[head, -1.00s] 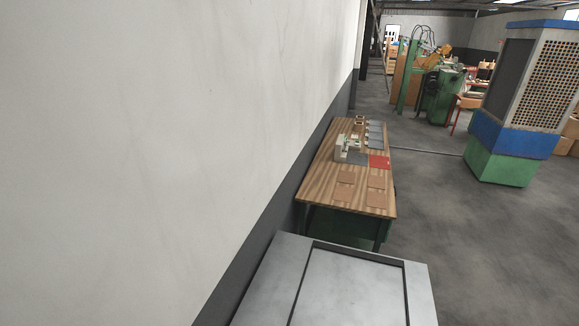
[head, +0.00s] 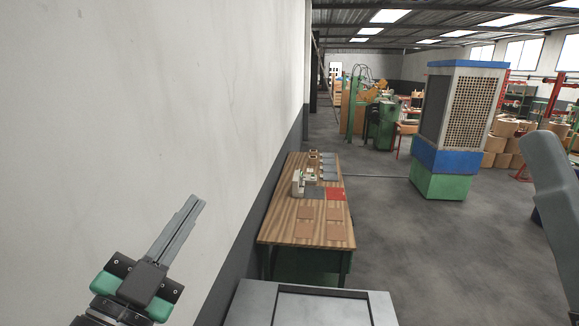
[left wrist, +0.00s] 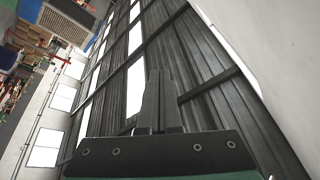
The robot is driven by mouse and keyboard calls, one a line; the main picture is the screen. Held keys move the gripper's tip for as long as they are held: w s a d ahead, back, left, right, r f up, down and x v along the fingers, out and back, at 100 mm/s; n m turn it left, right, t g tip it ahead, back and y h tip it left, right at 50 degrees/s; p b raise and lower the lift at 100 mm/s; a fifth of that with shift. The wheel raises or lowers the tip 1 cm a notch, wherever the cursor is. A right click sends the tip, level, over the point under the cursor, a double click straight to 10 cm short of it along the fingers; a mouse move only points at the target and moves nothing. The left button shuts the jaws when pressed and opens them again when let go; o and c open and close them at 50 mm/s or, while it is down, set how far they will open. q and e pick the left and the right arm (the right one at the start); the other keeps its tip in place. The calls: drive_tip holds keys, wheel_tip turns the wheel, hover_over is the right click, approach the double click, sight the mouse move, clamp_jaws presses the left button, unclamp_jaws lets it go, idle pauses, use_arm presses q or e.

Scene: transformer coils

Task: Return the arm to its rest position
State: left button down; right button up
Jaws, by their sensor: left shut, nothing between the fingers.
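My left gripper (head: 190,212) is raised at the lower left of the head view, pointing up and to the right in front of the white wall. Its two grey fingers lie together, with nothing between them. In the left wrist view the shut fingers (left wrist: 158,92) point at the ceiling. A grey piece of my right arm (head: 555,190) shows at the right edge of the head view. Its gripper is out of the frame.
A wooden workbench (head: 285,238) stands against the wall (head: 150,100), with a small machine (head: 299,183), a red mat (head: 335,194) and several pads on it. A metal cabinet top (head: 255,305) is nearer. A blue and green machine (head: 437,175) stands right. Floor between is clear.

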use_arm(q)
drive_tip(key=s+a+r+n+t+y, duration=0.4)
drive_tip(key=s+r+n+t, duration=0.2)
drive_tip(key=s+r+n, duration=0.4)
drive_tip(key=s+r, duration=0.3)
drive_tip(key=s, duration=0.2)
drive_tip(key=shift+a, duration=0.15)
